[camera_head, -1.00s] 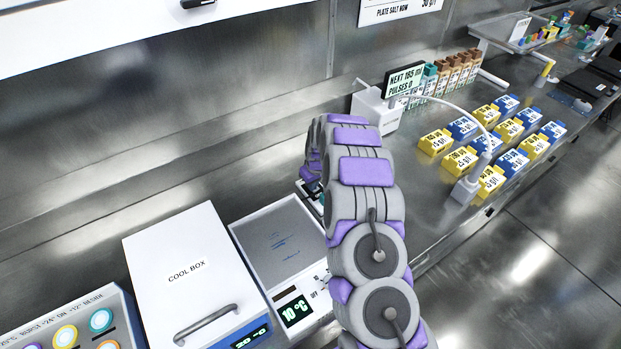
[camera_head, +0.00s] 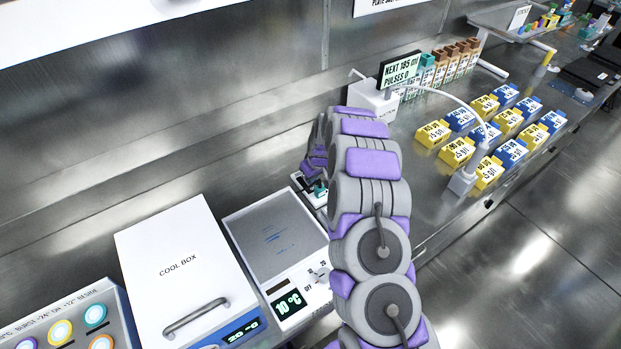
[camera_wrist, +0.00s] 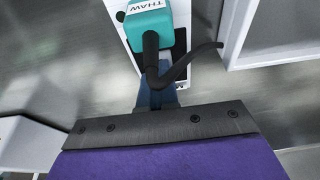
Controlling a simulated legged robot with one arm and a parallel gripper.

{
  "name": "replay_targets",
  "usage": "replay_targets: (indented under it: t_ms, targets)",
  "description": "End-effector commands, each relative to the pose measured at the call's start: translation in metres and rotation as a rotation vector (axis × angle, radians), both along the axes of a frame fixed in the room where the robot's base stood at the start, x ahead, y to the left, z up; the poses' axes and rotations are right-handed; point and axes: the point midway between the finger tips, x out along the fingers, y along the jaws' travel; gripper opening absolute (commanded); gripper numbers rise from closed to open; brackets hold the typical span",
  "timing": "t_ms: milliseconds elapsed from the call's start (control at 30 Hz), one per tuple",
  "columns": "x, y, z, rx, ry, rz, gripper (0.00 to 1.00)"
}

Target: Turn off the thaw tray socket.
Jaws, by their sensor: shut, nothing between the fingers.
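In the wrist view a teal plug labelled THAW (camera_wrist: 147,20) sits in a white socket strip (camera_wrist: 184,72), with a black cable leading off to the right. My gripper (camera_wrist: 157,92) is shut and empty, its tip at the strip's near end, just below the plug. The cable partly covers the fingertip, and I cannot tell whether it touches the strip. The socket's switch is not clearly visible. In the head view my arm hides most of the strip; a bit of teal plug (camera_head: 320,188) shows beside it. The thaw tray (camera_head: 273,238), with a dial and a 10 °C display, stands left of my arm.
A white cool box (camera_head: 175,265) stands left of the tray, beside a panel with coloured rings (camera_head: 62,330). A white dispenser (camera_head: 372,98) with a display and tube stands behind my arm. Yellow and blue blocks (camera_head: 495,130) cover the right of the bench.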

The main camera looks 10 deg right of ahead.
Motion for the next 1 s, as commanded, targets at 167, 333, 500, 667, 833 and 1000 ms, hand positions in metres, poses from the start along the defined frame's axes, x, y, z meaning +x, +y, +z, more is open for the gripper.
replay_targets:
  t_ms: [167, 333, 500, 667, 833, 1000]
  targets:
    - [0.009, 0.006, 0.003, -0.004, -0.004, 0.001, 0.00]
    - [0.012, 0.009, 0.004, -0.005, -0.003, 0.000, 0.00]
    - [0.011, 0.007, 0.004, -0.003, -0.002, 0.000, 0.00]
    - [0.011, 0.006, 0.007, -0.001, -0.003, 0.000, 0.00]
    - [0.010, 0.009, 0.029, -0.005, -0.003, 0.001, 0.00]
    - [-0.001, 0.010, 0.058, -0.008, -0.001, 0.001, 0.00]
